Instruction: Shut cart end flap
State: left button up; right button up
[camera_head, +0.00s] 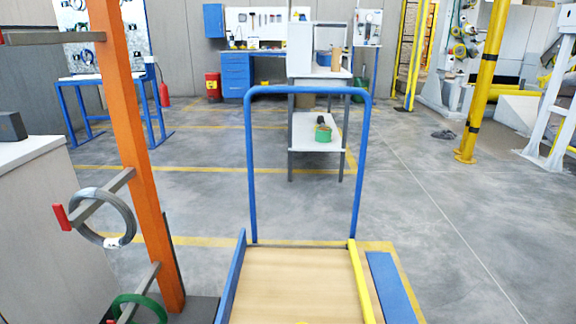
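The cart's wooden deck (300,285) is in the lower middle, and its near end is cut off by the bottom edge. Its blue tubular push handle (309,90) stands upright at the far end. A blue side rail (231,280) runs along the deck's left side and a yellow rail (361,282) along its right. A flat blue panel (391,288) lies just right of the yellow rail; I cannot tell whether it is joined to the cart. No end flap can be clearly made out. Neither of my grippers is in view.
An orange post (133,150) with arms holding a grey coil (102,217) and a green coil (138,305) stands close on the left. A small shelf table (317,135) stands behind the handle. Floor at right is clear up to yellow posts (483,80).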

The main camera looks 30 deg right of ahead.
aim_at(395, 304)
jog(key=k+l+z, duration=0.1)
jog(key=l, duration=0.35)
jog(key=k+l+z, duration=0.1)
jog(key=l, duration=0.3)
jog(key=k+l, duration=0.25)
jog(key=l, duration=0.2)
jog(key=k+l+z, duration=0.15)
jog(key=l, duration=0.3)
jog(key=k+l+z, duration=0.1)
jog(key=l, duration=0.4)
jog(key=l+z, duration=0.1)
jog(key=l, duration=0.35)
jog(key=k, duration=0.05)
